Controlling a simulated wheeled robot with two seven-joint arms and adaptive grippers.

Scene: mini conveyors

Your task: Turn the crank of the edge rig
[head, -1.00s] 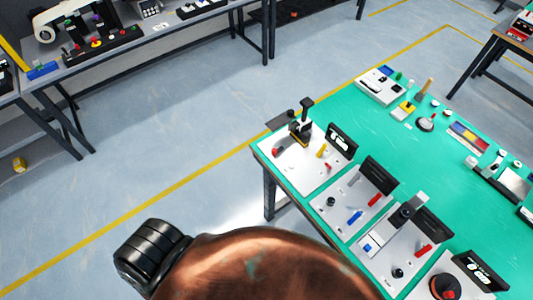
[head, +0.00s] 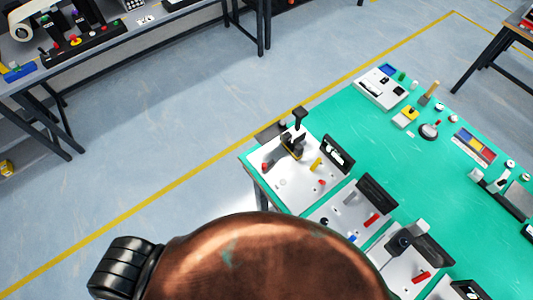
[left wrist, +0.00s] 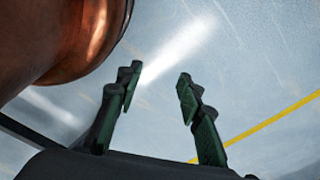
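The rig at the near left corner of the green table has a white plate (head: 290,184). A dark upright mechanism with a black-topped handle (head: 299,114) stands on it, and I take this to be the edge rig. A red knob (head: 266,166) and a yellow peg (head: 316,163) are also on the plate. Which part is the crank is too small to tell. My left gripper (left wrist: 158,80) is open and empty in the left wrist view, with only floor between and beyond its fingers. It does not show in the head view. My right gripper is in neither view.
More rigs on white plates stand along the near side of the green table (head: 400,168), with small parts farther back. A copper-coloured rounded body hides the bottom of the head view. Another workbench (head: 110,52) stands at upper left. Grey floor between is clear.

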